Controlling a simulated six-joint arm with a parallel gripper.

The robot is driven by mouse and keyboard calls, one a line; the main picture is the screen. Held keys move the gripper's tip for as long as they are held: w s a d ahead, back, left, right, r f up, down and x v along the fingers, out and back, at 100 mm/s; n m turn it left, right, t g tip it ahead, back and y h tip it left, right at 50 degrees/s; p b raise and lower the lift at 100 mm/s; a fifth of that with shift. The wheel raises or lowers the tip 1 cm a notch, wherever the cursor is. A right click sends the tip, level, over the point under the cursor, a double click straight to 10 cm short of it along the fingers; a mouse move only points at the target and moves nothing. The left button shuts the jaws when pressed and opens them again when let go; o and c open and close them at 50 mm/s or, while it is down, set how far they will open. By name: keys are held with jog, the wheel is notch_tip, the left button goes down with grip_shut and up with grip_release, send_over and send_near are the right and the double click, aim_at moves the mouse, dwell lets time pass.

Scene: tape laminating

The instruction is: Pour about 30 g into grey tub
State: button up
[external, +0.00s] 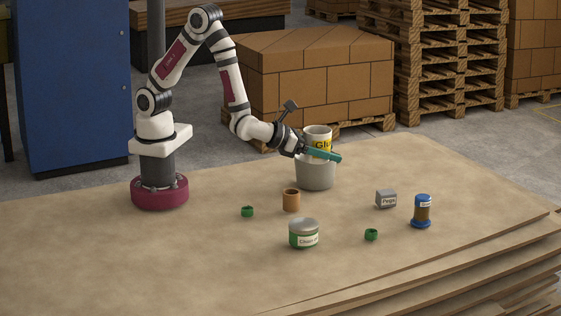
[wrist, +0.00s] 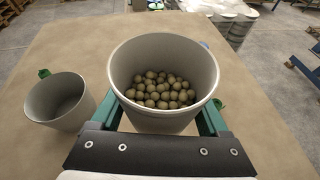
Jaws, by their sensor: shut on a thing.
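My gripper (external: 328,154) has teal fingers shut on a white cup (external: 318,134) with a yellow label reading "Glu". In the wrist view the held cup (wrist: 166,121) sits between the two fingers and holds many olive-brown balls. The cup looks about upright. The grey tub (external: 316,176) stands on the table, just below the cup in the external view, its top partly hidden by cup and finger. In the wrist view a grey tub (wrist: 57,103) stands to the left of the cup, and its visible inside looks empty.
On the table are an orange-brown cup (external: 291,200), a green-and-silver tin (external: 303,234), a grey block (external: 386,199), a blue-capped jar (external: 422,211) and two small green pieces (external: 247,211) (external: 371,234). The table's left front is clear. Brown boxes (external: 310,80) stand behind.

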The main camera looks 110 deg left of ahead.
jog(key=s+a+n+g+y, duration=0.1)
jog(key=s+a+n, duration=0.1)
jog(key=s+a, duration=0.2)
jog(key=s+a+n+g+y, duration=0.2)
jog(key=s+a, duration=0.2)
jog(key=a, duration=0.7)
jog(key=s+a+n+g+y, duration=0.1)
jog(key=s+a+g, duration=0.1)
jog(key=s+a, duration=0.3)
jog(key=shift+a+n+y, duration=0.3)
jog(key=shift+a+n, duration=0.1)
jog(key=shift+a, duration=1.3)
jog(key=s+a+n+g, duration=0.2)
jog(key=s+a, duration=0.3)
jog(key=s, duration=0.1)
jog(key=shift+y, duration=0.4)
jog(key=f, duration=1.4)
jog(key=shift+s, duration=0.35)
jog(key=shift+w+d, duration=0.1)
jog(key=shift+w, duration=0.05)
